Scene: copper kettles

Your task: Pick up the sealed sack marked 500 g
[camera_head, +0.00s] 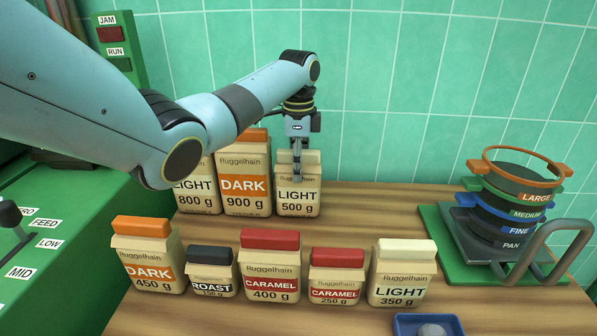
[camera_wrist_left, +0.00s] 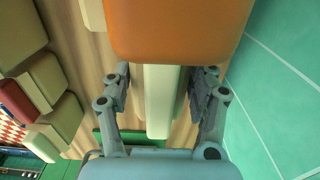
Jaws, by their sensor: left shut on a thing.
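The sack marked LIGHT 500 g (camera_head: 297,203) is tan with a cream folded top. It stands upright in the back row, just right of the DARK 900 g sack (camera_head: 243,190), its base at the table. My left gripper (camera_head: 297,170) comes down on it from above and is shut on its top; the fingers hide part of its front. In the left wrist view the fingers (camera_wrist_left: 164,88) lie on either side of the cream top (camera_wrist_left: 163,110). The orange top of the 900 g sack (camera_wrist_left: 180,30) is close by there. My right gripper is not in view.
A LIGHT 800 g sack (camera_head: 195,197) stands at the back left. Several smaller sacks, such as CARAMEL 400 g (camera_head: 270,272), form a front row. Stacked sieves (camera_head: 515,205) stand at the right, a blue tray (camera_head: 402,330) in front. A tiled wall (camera_head: 400,90) rises behind.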

